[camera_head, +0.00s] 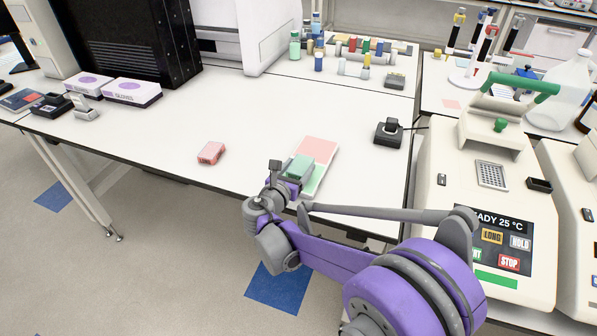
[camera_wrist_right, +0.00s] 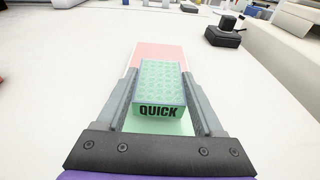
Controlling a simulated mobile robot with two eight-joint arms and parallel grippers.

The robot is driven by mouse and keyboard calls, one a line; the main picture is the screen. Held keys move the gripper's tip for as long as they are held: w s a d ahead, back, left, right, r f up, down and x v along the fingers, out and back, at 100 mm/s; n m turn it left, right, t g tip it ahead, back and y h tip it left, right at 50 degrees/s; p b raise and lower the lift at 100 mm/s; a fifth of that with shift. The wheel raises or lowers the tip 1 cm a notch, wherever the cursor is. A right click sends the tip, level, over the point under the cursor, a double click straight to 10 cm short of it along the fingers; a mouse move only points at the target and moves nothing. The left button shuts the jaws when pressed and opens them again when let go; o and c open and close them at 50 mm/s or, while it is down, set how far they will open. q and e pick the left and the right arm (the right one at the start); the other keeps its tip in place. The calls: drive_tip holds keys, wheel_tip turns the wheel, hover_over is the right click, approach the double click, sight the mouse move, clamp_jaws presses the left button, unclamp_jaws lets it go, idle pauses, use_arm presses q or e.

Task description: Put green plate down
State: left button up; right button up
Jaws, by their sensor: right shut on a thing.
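The green plate (camera_wrist_right: 160,85), with a dotted top and the word QUICK on its near side, sits between the fingers of my right gripper (camera_wrist_right: 160,100). In the head view the green plate (camera_head: 301,167) is at the right gripper (camera_head: 295,175), near the table's front edge. The right gripper is shut on it. Under or just below the plate is a flat mat with a pink part (camera_head: 316,149) and a pale green part (camera_head: 314,182). I cannot tell whether the plate touches the mat. My left gripper is not in view.
A red plate (camera_head: 211,153) lies on the white table (camera_head: 255,110) to the left. A small black device (camera_head: 388,133) stands to the right, beside a thermal cycler (camera_head: 480,190) with an open lid. Bottles and tubes stand at the back. The table between is clear.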

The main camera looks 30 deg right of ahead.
drive_tip(key=shift+f, duration=0.6)
drive_tip(key=shift+f, duration=0.1)
drive_tip(key=o, duration=1.3)
drive_tip(key=shift+o, duration=0.2)
